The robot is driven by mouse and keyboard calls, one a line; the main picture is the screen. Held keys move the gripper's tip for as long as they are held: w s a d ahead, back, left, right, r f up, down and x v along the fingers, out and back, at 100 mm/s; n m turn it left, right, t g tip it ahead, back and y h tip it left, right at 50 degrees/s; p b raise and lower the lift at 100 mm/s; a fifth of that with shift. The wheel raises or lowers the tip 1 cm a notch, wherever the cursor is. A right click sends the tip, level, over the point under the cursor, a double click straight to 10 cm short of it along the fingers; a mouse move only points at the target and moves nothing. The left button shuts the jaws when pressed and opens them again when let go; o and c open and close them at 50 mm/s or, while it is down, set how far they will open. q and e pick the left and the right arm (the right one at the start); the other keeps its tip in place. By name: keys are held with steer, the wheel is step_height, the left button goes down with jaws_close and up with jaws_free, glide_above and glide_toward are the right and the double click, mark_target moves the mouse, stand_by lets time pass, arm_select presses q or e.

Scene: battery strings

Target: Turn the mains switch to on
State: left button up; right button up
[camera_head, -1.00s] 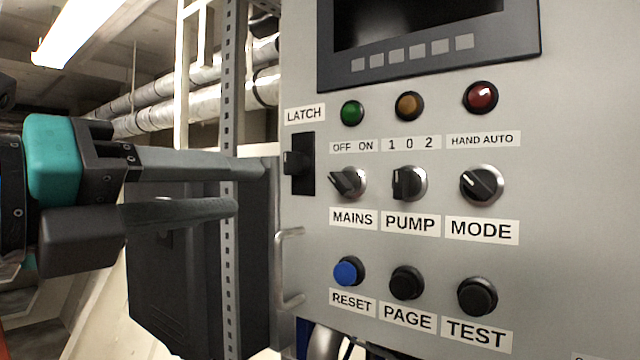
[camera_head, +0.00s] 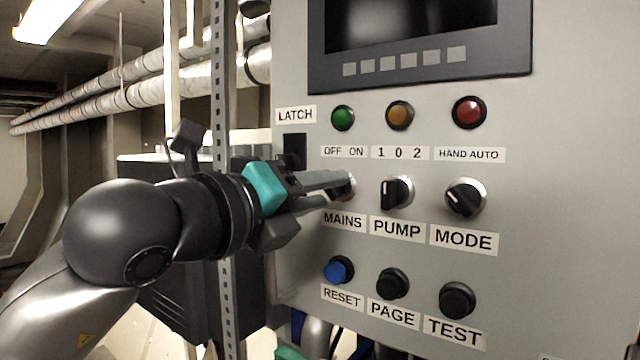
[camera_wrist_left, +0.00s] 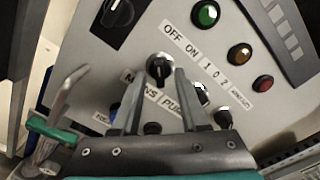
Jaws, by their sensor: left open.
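The mains switch (camera_head: 349,185) is a black rotary knob with a silver collar, below the OFF ON label (camera_head: 344,152) and above the MAINS label (camera_head: 344,221). My left gripper (camera_head: 340,184) reaches it from the left and partly hides it in the head view. The jaws are open. In the left wrist view the mains knob (camera_wrist_left: 159,66) shows at the gap between the fingertips (camera_wrist_left: 162,78). I cannot tell whether the fingers touch it. The direction of its pointer is not clear now. My right gripper is not clearly in view.
The pump switch (camera_head: 396,192) and mode switch (camera_head: 466,198) are close on the right. The reset button (camera_head: 339,269) is below, and the green lamp (camera_head: 343,117) is above. The latch (camera_head: 295,150) is at upper left. A small teal part (camera_head: 288,352) shows at the bottom edge.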

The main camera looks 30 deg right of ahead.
arm_select(q)
jaws_close()
stand_by(0.3)
stand_by(0.3)
